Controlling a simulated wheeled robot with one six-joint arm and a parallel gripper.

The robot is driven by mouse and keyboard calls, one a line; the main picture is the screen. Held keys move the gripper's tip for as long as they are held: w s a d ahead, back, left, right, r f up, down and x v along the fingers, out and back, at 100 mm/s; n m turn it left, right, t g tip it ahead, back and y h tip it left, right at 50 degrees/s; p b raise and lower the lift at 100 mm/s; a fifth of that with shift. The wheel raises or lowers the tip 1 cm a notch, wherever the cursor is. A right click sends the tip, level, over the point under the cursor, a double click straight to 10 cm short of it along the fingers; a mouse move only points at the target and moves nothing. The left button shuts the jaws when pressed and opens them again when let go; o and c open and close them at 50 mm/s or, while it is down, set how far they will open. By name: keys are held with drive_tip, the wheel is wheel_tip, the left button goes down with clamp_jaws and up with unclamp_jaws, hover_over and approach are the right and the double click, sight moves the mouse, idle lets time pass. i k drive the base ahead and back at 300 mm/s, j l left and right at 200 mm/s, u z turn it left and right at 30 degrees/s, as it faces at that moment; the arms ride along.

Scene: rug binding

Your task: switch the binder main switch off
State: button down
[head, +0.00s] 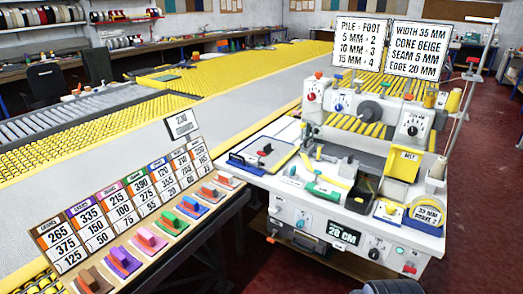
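The binder (330,130) is a white bench machine at centre right, with yellow rollers and dials on its upper head.
A sloped rack (135,205) of number cards with coloured handled blocks stands at left front. Tools, a yellow bin (404,163) and a yellow-edged tape holder (427,215) crowd the binder's top. A long roller table (230,100) runs behind. Red floor (475,230) is clear at right.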

sight(408, 267)
drive_tip(key=i+l+z, duration=0.15)
drive_tip(key=z, duration=0.2)
drive_tip(key=i+z, duration=0.2)
drive_tip(key=z, duration=0.15)
drive_tip(key=i+l+z, duration=0.1)
drive_tip(key=i+z, duration=0.25)
drive_tip(key=k, duration=0.1)
